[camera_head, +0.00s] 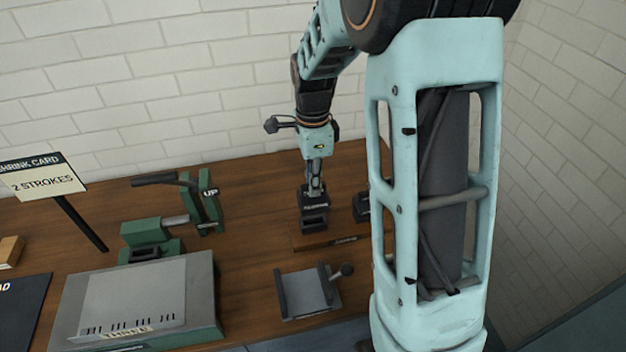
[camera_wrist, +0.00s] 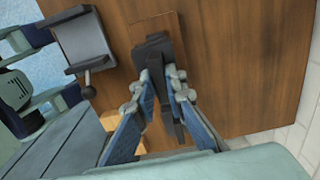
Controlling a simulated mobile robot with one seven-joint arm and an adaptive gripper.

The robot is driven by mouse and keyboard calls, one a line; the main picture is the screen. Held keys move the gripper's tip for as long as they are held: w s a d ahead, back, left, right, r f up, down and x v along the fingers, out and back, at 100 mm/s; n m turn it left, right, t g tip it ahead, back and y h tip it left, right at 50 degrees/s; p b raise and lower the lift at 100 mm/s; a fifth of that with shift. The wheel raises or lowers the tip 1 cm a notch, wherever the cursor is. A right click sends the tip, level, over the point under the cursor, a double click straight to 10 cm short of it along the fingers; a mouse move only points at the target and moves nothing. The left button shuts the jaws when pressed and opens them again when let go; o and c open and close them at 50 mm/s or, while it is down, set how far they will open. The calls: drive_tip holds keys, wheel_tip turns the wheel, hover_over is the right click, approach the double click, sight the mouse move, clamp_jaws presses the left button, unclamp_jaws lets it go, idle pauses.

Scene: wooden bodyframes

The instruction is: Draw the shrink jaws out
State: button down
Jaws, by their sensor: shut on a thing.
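My gripper (camera_head: 315,187) points down over the wooden bench and is shut on a dark jaw block, which I take to be the shrink jaws (camera_head: 313,222). The block has a small pale label too small to read. In the wrist view my gripper (camera_wrist: 163,70) has both fingers closed on the dark block (camera_wrist: 153,48). The block is over or on a wooden holder (camera_head: 310,243); I cannot tell whether it touches it. A second dark block (camera_head: 361,207) is to the right, partly hidden by my arm.
A green machine (camera_head: 147,233) with a lever marked "UP" stands left. A grey plate with a knobbed handle (camera_head: 308,293) lies in front. A grey-green box (camera_head: 200,290) is front left, and a card sign reads "2 STROKES" (camera_head: 45,180). A brick wall backs the bench.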

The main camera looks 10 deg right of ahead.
sight(313, 201)
drive_tip(key=shift+f+b, duration=0.7)
drive_tip(key=shift+f, duration=0.55)
drive_tip(key=shift+f+b, duration=1.15)
drive_tip(key=shift+f, duration=0.6)
idle(0.9)
drive_tip(key=c, duration=1.9)
unclamp_jaws()
drive_tip(key=shift+s+f, duration=0.1)
wheel_tip(313, 201, up, 12)
drive_tip(key=shift+r, duration=0.1)
drive_tip(key=shift+w, duration=0.25)
